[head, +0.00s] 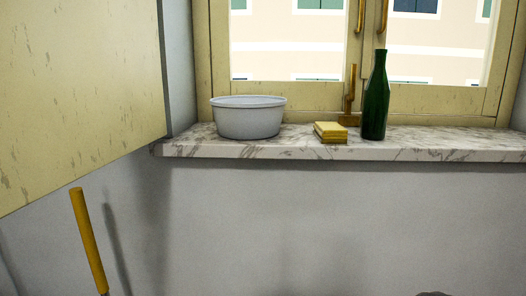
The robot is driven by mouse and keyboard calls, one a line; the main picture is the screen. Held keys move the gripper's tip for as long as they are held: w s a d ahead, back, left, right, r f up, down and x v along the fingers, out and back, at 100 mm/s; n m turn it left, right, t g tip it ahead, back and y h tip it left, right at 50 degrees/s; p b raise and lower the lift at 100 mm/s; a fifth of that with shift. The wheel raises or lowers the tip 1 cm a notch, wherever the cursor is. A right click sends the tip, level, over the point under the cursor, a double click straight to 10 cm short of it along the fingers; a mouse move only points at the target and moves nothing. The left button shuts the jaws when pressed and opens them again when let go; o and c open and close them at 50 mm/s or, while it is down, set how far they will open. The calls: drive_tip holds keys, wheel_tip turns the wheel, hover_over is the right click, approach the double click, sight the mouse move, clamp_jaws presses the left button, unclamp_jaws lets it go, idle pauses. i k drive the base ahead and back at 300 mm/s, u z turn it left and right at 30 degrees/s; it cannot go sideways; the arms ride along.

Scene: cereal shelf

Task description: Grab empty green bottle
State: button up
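A green bottle (376,98) stands upright on the marble window sill (440,150), right of the middle of the head view. It is dark green with a narrow neck, and its glass is too dark to tell whether it is empty. Nothing stands in front of it. My gripper is not recognisable in this view. A small dark shape at the bottom edge, right of centre, is too cut off to identify.
A yellow sponge (330,132) lies just left of the bottle. A white bowl (248,118) stands further left on the sill. A brush with a wooden handle (350,97) stands behind the sponge. A cream panel (75,85) juts in at upper left, above a yellow handle (88,240).

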sight(377, 91)
drive_tip(key=u, duration=2.75)
drive_tip(key=k, duration=0.95)
drive_tip(key=z, duration=1.7)
